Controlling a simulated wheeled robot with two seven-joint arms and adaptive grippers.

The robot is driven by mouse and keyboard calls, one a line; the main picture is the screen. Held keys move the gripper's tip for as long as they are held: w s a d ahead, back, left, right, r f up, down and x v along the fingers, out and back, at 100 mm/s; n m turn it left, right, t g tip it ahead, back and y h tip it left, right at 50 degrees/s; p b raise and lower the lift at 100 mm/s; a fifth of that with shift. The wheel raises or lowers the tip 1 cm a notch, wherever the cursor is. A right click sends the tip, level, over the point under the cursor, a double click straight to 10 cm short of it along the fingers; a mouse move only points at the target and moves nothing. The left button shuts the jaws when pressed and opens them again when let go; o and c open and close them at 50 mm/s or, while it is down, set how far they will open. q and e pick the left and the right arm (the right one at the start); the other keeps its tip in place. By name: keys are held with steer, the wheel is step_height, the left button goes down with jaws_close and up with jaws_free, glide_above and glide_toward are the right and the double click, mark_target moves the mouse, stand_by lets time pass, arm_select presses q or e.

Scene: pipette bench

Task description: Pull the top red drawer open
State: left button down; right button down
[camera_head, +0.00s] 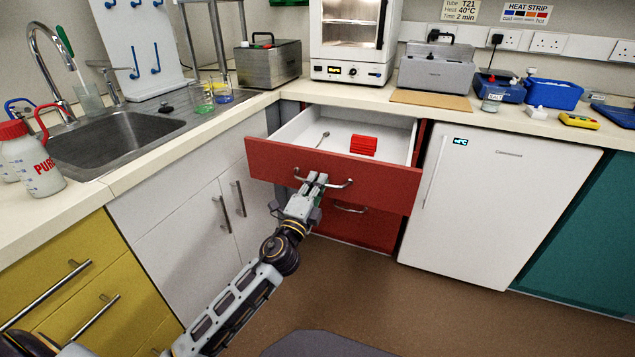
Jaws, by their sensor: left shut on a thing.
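The top red drawer (378,183) is pulled out from under the counter. Its white inside shows, with a red block-like stack (363,145) and a small metal spoon-like item (323,138) in it. The drawer's metal handle (338,185) runs across its front. My left gripper (315,181) is shut on the left part of this handle, its arm reaching up from the lower left. My right gripper is not in view.
A lower red drawer (375,223) is shut beneath. A white fridge (490,200) stands to the right, and white cupboards (190,235) and yellow drawers (75,285) to the left. The brown floor (400,290) in front is clear.

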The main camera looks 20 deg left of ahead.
arm_select(q)
steer(key=c, duration=1.5)
jaws_free()
steer(key=shift+s, duration=0.1)
steer(key=shift+v, duration=5.85)
steer(key=shift+f, duration=0.1)
